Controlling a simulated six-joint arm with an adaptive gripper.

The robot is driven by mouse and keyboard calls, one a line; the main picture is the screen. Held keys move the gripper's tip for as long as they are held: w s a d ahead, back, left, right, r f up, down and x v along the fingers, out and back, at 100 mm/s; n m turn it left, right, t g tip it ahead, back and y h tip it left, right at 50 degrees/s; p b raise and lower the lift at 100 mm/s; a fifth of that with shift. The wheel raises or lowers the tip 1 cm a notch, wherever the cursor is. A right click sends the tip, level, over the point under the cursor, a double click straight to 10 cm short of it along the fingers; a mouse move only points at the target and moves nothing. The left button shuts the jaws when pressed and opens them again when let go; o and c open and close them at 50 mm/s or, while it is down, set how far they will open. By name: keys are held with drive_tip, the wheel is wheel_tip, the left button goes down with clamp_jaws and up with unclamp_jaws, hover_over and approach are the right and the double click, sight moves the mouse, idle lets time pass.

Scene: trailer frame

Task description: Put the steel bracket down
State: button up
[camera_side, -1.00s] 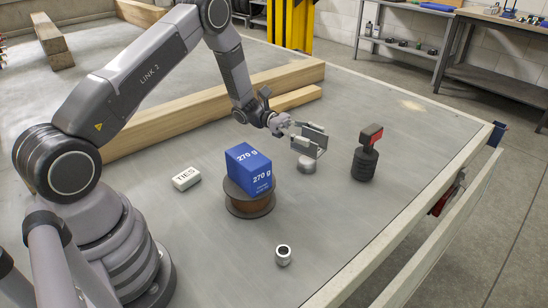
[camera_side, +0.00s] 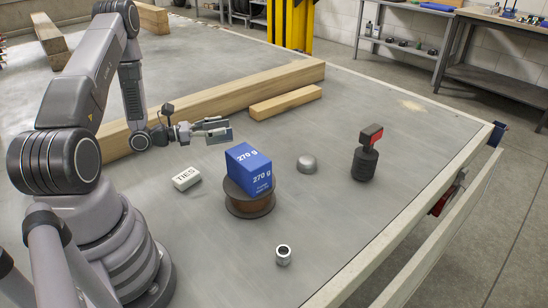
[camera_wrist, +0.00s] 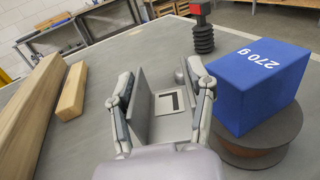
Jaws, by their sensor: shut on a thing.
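My gripper (camera_side: 213,127) is shut on the steel bracket (camera_side: 219,136), a grey piece with flat plates. In the side view they are behind and left of the blue box. The bracket looks raised off the table, but the gap is hard to judge. In the wrist view the bracket (camera_wrist: 143,98) sits between the two fingers of my gripper (camera_wrist: 163,92), with upright grey plates. A pale square with a dark L shape shows between the fingers; I cannot tell whether it is on the bracket.
A blue 270 g box (camera_side: 249,167) stands on a brown spool (camera_side: 250,204). A white TIES box (camera_side: 186,179), a grey dome (camera_side: 307,163), a black-and-red item (camera_side: 365,160) and a metal ring (camera_side: 283,255) stand around. Timbers (camera_side: 286,102) lie behind. The table's right side has free room.

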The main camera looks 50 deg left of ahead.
drive_tip(key=shift+f, duration=0.5)
drive_tip(key=shift+w+a+f, duration=0.1)
drive_tip(key=shift+w+f, duration=0.15)
drive_tip(key=w+a+f, duration=0.1)
drive_tip(key=w+f, duration=0.2)
drive_tip(key=w, duration=0.1)
drive_tip(key=w+a+f, duration=0.2)
drive_tip(key=w+f, duration=0.1)
drive_tip(key=w, duration=0.1)
drive_tip(key=w+a+f, duration=0.2)
drive_tip(key=w+f, duration=0.1)
drive_tip(key=shift+w+a, duration=0.2)
drive_tip(key=shift+w, duration=0.2)
drive_tip(key=shift+w+a+f, duration=0.1)
drive_tip(key=shift+w+f, duration=0.05)
drive_tip(key=shift+f, duration=0.8)
drive_tip(key=shift+w+a+f, duration=0.1)
drive_tip(key=shift+f, duration=0.8)
drive_tip(key=shift+f, duration=0.15)
drive_tip(key=o, duration=1.2)
drive_tip(key=shift+d, duration=0.1)
drive_tip(key=shift+o, duration=0.2)
